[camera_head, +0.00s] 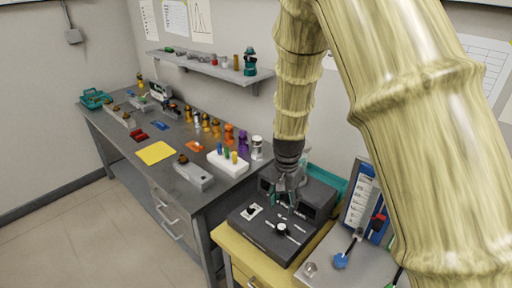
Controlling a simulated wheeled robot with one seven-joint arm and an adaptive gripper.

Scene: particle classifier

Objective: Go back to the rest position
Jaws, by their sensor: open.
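My gripper (289,187) hangs at the end of my arm and points down over a black device (265,236) with knobs on its top. The gripper is open, and nothing shows between its fingers. Whether the fingertips touch the device cannot be told from this view. The black device sits on a yellow cabinet (229,244). My arm covers much of the right half of the view and hides part of the wall and what stands behind it.
A grey workbench (128,154) on the left holds bottles, a white block (228,160) with colored pegs, and a yellow sheet (155,153). A wall shelf (210,67) is above it. A panel with a blue knob (340,261) is at lower right. The left floor (75,235) is clear.

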